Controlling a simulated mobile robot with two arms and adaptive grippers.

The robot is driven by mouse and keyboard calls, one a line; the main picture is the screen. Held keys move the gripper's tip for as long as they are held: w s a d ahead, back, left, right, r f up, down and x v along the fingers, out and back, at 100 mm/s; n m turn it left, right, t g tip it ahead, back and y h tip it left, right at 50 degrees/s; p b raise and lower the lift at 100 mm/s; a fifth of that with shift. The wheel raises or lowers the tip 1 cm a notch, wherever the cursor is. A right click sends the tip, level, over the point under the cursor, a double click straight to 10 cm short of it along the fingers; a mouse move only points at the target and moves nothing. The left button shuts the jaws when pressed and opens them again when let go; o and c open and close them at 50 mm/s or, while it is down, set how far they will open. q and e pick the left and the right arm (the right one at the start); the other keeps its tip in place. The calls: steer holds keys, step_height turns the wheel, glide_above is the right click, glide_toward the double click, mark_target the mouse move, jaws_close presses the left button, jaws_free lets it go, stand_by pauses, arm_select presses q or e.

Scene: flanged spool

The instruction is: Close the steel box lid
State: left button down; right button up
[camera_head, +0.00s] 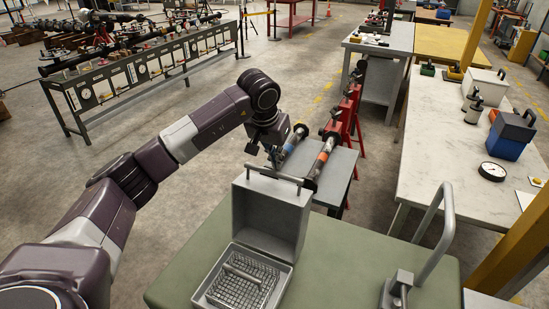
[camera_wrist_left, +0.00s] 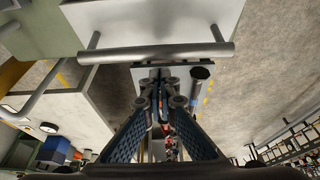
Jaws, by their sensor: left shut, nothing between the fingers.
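The steel box (camera_head: 207,283) sits on the green table top with its wire basket (camera_head: 238,284) inside. Its lid (camera_head: 270,215) stands open and upright at the back edge of the box. A bar handle (camera_head: 273,173) runs along the top of the lid. My left gripper (camera_head: 274,161) is shut and empty, close behind the handle. In the left wrist view the handle (camera_wrist_left: 155,53) crosses just ahead of the closed fingertips (camera_wrist_left: 166,78). I cannot tell whether they touch it. My right gripper is in neither view.
The green table (camera_head: 335,265) has clear room right of the box. A grey curved handle on a stand (camera_head: 430,245) rises at its right side. A low grey bench with rollers (camera_head: 335,180) stands behind the lid. A white workbench (camera_head: 440,160) is at the right.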

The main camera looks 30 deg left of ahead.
arm_select(q)
steer(key=shift+s+r, duration=0.1)
steer(key=shift+s, duration=0.5)
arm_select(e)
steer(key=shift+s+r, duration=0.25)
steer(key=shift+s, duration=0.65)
arm_select(q)
steer(key=shift+s, duration=0.1)
